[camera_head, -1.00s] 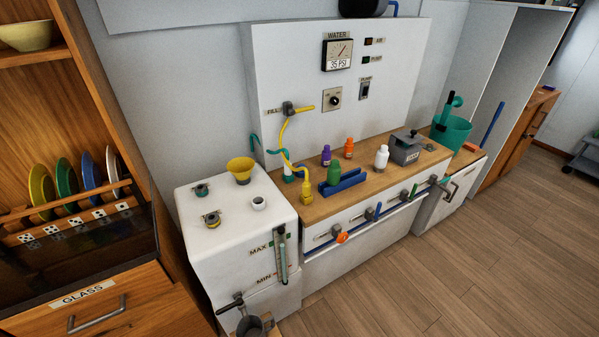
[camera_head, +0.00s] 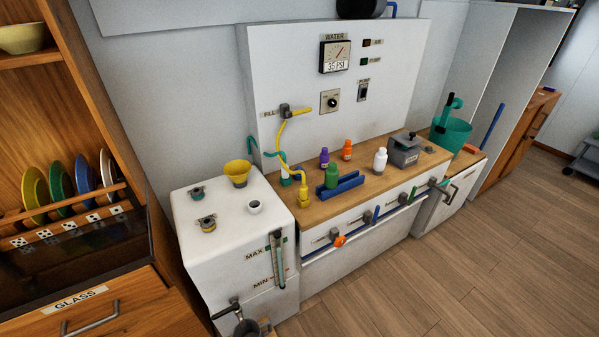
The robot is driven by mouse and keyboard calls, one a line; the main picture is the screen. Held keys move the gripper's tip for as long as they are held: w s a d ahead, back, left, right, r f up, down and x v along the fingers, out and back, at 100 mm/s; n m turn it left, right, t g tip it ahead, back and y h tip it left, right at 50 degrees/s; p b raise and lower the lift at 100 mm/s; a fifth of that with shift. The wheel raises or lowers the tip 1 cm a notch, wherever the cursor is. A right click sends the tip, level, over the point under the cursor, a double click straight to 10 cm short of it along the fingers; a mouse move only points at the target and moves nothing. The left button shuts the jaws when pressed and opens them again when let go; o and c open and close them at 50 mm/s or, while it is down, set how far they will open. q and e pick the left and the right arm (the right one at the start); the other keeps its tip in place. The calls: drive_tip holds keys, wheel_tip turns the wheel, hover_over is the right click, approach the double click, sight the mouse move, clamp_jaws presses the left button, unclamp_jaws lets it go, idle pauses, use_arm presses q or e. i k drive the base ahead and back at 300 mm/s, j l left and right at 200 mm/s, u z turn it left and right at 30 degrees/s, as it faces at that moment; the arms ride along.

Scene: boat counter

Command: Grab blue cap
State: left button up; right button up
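No cap that is clearly blue can be made out. Two small fittings sit on top of the white tank (camera_head: 222,230) at the left of the counter. The rear fitting (camera_head: 197,193) looks grey-teal, and the front fitting (camera_head: 208,224) has a yellowish ring. A yellow funnel (camera_head: 238,174) and a small white open neck (camera_head: 255,207) stand beside them. Neither of my grippers is in view.
A blue holder (camera_head: 341,186), a green bottle (camera_head: 332,175), a white bottle (camera_head: 380,161) and a grey box (camera_head: 404,152) stand on the wooden counter (camera_head: 322,208). A plate rack (camera_head: 72,222) is at left. The floor (camera_head: 450,260) in front is clear.

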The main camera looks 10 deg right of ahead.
sight(299, 172)
drive_tip(key=i+l+u, duration=0.15)
drive_tip(key=l, duration=0.35)
drive_tip(key=i+l+u, duration=0.1)
drive_tip(key=i+l, duration=0.2)
drive_tip(key=l, duration=0.25)
drive_tip(key=i+l+u, duration=0.15)
drive_tip(key=l, duration=0.4)
drive_tip(key=i+l+u, duration=0.15)
drive_tip(key=l, duration=0.4)
drive_tip(key=i+l+u, duration=0.15)
drive_tip(key=l, duration=0.45)
drive_tip(key=i+l+u, duration=0.1)
drive_tip(key=l, duration=0.5)
drive_tip(key=i+l+u, duration=0.15)
drive_tip(key=l, duration=0.45)
drive_tip(key=k, duration=0.05)
